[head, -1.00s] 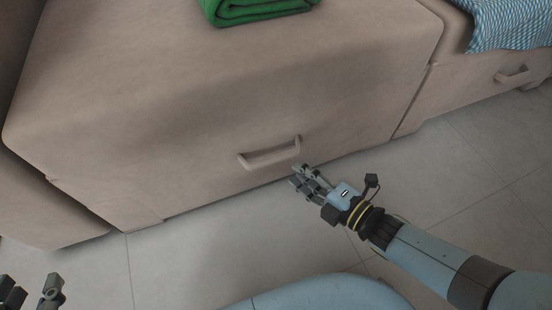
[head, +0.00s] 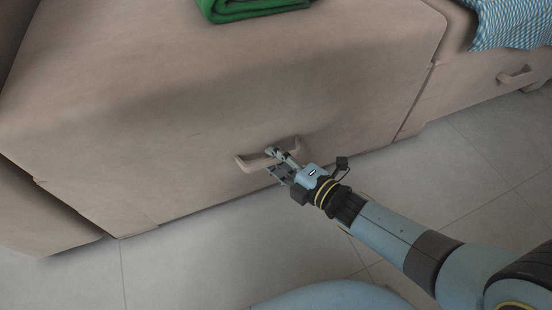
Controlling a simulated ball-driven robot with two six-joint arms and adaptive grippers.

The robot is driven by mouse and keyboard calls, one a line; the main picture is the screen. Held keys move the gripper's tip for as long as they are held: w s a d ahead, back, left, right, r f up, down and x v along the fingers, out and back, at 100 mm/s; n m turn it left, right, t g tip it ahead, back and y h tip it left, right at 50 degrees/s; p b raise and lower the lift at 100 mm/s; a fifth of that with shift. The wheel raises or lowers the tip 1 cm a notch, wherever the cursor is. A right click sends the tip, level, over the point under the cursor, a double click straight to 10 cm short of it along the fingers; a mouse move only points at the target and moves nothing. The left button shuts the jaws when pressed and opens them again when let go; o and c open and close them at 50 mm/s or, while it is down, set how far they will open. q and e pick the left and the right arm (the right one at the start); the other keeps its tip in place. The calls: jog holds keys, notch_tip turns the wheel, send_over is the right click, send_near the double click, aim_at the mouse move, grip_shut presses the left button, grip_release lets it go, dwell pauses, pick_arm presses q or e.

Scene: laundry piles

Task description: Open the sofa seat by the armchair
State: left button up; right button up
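The beige sofa seat (head: 150,110) fills the upper part of the head view, and its front panel is flush with the sofa. A beige bar handle (head: 245,165) sticks out low on that panel. My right gripper (head: 273,162) is at the handle's right half, with one finger above the bar and the other below or in front of it. The fingers look apart; I cannot tell whether they touch the bar. My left gripper is out of the picture. No armchair can be made out for sure.
A folded green cloth (head: 250,8) lies on top of the seat. At right, another section (head: 460,90) with its own handle (head: 515,75) carries a blue and white patterned cloth (head: 510,22). The grey tiled floor (head: 200,265) in front is clear.

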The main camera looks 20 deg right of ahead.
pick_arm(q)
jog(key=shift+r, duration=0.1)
pick_arm(e)
grip_shut()
jog(key=shift+s, duration=0.1)
dwell(0.4)
